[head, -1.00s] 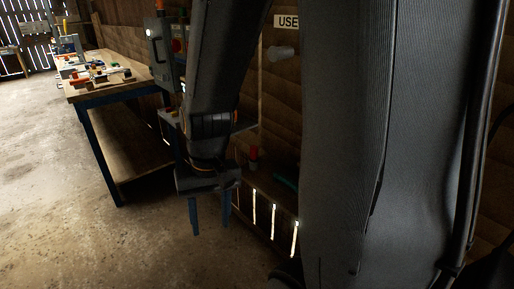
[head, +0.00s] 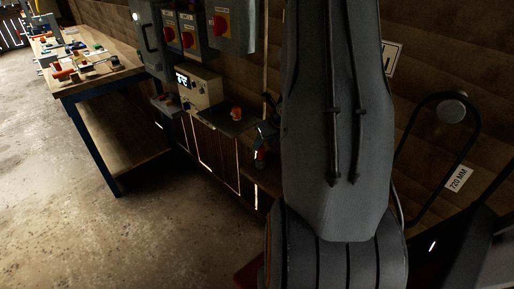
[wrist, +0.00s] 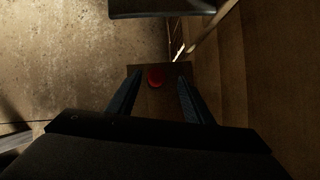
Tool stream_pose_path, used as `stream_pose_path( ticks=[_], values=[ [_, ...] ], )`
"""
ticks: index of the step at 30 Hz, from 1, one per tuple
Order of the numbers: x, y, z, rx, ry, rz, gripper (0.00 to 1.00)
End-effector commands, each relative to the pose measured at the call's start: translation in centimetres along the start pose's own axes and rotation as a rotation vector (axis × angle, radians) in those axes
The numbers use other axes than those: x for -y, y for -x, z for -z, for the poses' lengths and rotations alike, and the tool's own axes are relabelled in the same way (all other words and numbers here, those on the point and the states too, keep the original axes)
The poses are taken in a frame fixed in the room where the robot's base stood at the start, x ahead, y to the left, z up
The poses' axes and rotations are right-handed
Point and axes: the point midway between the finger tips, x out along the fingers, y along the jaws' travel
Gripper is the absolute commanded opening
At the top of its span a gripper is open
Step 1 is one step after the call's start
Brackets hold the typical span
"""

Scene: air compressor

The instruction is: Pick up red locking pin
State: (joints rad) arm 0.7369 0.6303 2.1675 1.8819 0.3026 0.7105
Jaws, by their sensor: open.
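The red locking pin (wrist: 156,76) shows in the wrist view as a round red top on a small dark shelf (wrist: 150,101). My gripper (wrist: 158,87) is open and empty, with one dark finger on each side of the pin in the picture. The height left between the fingertips and the pin cannot be told. In the head view, a red-orange piece (head: 237,112), which looks like the pin, stands on a dark shelf (head: 216,121) below the wall boxes. My arm hides much of the area right of it there, and I cannot make out my gripper clearly.
A control box with a display (head: 199,88) is just left of the shelf, and switch boxes with red knobs (head: 221,25) hang above. A workbench (head: 98,72) with several parts stands at the left. The wooden wall (wrist: 270,70) is close on the right. The floor (head: 60,200) is clear.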

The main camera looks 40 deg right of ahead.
Motion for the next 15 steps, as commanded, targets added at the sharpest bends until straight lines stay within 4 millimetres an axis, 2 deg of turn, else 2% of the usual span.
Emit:
stream_pose_path(
  ticks=[1,8,15],
  values=[
    [-0.3,-0.8,0.1,0.000,0.010,-0.004,0.46],
    [-0.4,-1.8,0.3,0.000,0.014,-0.006,0.46],
    [-0.5,-3.9,0.3,0.000,0.015,-0.006,0.46]
  ],
)
